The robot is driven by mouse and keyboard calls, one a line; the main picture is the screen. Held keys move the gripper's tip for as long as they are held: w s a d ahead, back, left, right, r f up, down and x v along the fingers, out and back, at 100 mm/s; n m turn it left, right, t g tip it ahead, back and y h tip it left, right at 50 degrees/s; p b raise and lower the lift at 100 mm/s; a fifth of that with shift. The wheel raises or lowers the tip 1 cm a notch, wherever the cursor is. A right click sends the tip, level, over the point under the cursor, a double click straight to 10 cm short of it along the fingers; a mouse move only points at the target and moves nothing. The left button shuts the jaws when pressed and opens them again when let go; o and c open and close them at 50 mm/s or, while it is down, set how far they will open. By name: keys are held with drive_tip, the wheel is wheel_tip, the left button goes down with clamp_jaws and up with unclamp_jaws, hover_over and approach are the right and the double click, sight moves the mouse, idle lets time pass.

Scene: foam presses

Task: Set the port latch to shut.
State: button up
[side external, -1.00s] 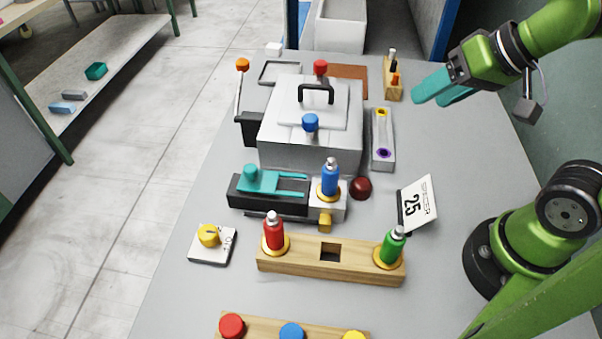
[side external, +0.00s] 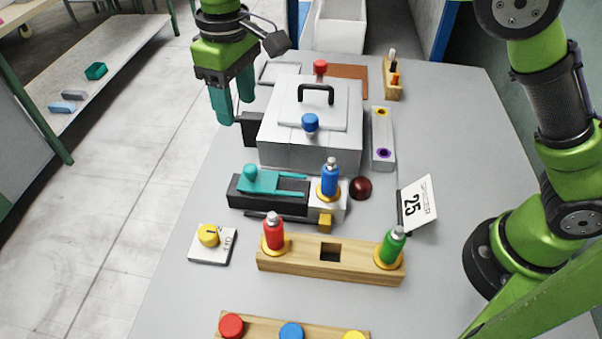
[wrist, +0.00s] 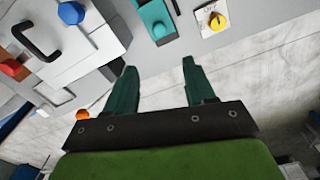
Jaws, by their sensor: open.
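No part carries a readable port latch label. A small yellow block (side external: 325,222) sticks out from the front of a pale port block (side external: 341,207), which holds a blue bottle (side external: 330,178) in a yellow ring. Left of it, a teal slider (side external: 262,182) with a round knob lies on a black base; it also shows in the wrist view (wrist: 154,18). My gripper (side external: 235,108) is open and empty, pointing down at the left side of the white press box (side external: 310,150). In the wrist view, nothing is between its fingers (wrist: 159,68).
A yellow dial (side external: 208,236) sits front left. A wooden rack (side external: 300,262) holds red and green bottles. A dark red dome (side external: 360,188) and a "25" card (side external: 417,202) stand right. Open floor lies left.

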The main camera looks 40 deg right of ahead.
sight(250, 167)
drive_tip(key=f, duration=1.5)
drive_tip(key=shift+s+d+f, duration=0.2)
drive_tip(key=shift+c, duration=0.3)
clamp_jaws()
